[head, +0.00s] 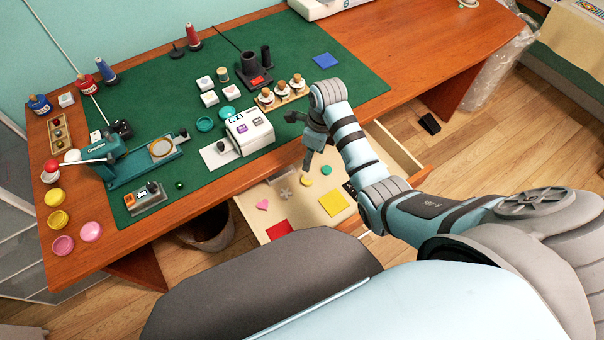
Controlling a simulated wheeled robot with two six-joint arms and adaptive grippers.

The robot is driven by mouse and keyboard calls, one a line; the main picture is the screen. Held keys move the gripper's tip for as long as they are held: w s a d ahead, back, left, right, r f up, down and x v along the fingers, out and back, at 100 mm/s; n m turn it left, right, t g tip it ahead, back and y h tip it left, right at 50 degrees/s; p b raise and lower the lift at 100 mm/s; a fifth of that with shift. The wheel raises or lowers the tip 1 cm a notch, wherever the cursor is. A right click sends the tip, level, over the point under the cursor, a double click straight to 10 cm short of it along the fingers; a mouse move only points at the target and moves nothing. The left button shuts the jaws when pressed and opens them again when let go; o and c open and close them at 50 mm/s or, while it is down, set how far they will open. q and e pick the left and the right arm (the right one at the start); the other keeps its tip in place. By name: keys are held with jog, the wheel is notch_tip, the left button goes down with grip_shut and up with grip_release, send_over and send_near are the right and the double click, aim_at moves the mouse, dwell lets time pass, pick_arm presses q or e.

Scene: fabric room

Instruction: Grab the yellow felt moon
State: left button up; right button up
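A small yellow felt piece (306,181), probably the moon, lies in the open drawer (247,207) under the front of the desk. Its exact outline is too small to make out. My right gripper (307,166) comes in from the right and hangs over the drawer, just above the yellow piece in the picture, pointing down. I see no felt in it, and its finger gap is not clear. My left gripper is out of view.
The drawer also holds a pink heart (262,205), a grey flower-like shape (286,194), a green round piece (326,170), a yellow square (333,203) and a red square (279,230). A white machine (250,132) stands on the green mat (350,90) above.

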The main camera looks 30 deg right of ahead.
jog(key=b, duration=0.2)
send_over(307, 180)
jog(key=s, duration=0.1)
jog(key=f, duration=0.6)
jog(key=shift+s+d+f, duration=0.1)
jog(key=shift+d, duration=0.2)
jog(key=f+b, duration=0.1)
jog(key=f, duration=0.1)
jog(key=f+b, duration=0.1)
jog(key=f, duration=0.1)
jog(key=w+f+b, duration=0.1)
jog(key=f, duration=0.1)
jog(key=shift+a+f, duration=0.25)
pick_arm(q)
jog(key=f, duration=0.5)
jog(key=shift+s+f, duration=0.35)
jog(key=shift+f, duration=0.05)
pick_arm(e)
jog(key=shift+r, duration=0.15)
jog(key=c, duration=0.8)
